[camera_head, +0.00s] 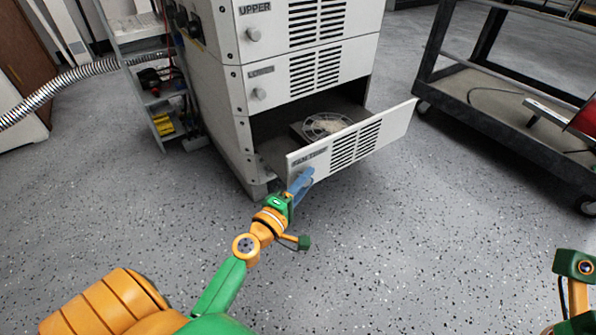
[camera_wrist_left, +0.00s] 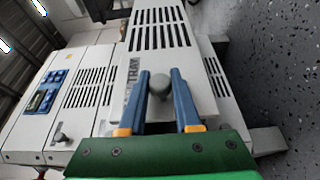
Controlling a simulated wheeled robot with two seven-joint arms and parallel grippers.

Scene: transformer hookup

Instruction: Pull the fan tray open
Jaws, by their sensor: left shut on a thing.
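The fan tray (camera_head: 358,143) is the lowest drawer of the grey cabinet. It stands well out from the cabinet, with a round fan grille (camera_head: 325,126) showing inside. My left gripper (camera_head: 300,181) is at the left end of the tray's slotted front. In the left wrist view, its blue fingers lie on both sides of the grey round knob (camera_wrist_left: 159,85), shut on it. The fingers hide the knob in the head view. Part of my right arm shows at the lower right, but its gripper is out of view.
The upper drawer (camera_head: 315,20) and lower drawer (camera_head: 308,73) above are closed. A dark cart (camera_head: 505,115) stands at the right. A small shelf rack (camera_head: 158,100) and a ribbed hose (camera_head: 70,78) are at the left. The speckled floor before the tray is clear.

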